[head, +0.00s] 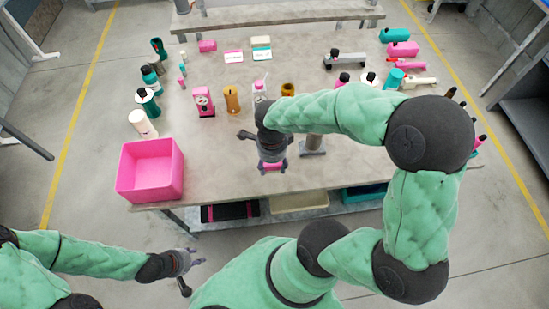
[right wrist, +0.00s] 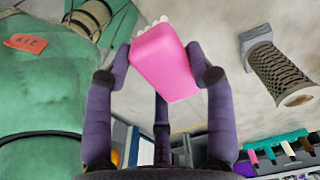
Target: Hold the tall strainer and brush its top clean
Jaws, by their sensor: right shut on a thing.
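The tall strainer (head: 314,143) is a grey cylinder standing upright on a square base near the table's front edge. In the right wrist view the strainer (right wrist: 280,73) shows as a perforated cylinder at the right, its open rim brownish. My right gripper (head: 272,150) is just left of the strainer, apart from it. It is shut on a pink brush (right wrist: 165,62) with white bristles; only a little of the brush (head: 273,166) shows in the head view. My left gripper (head: 190,265) is open and empty, low in front of the table, away from the strainer.
A pink bin (head: 150,171) stands at the table's front left corner. More parts line the table's right side. The table's front middle is mostly clear.

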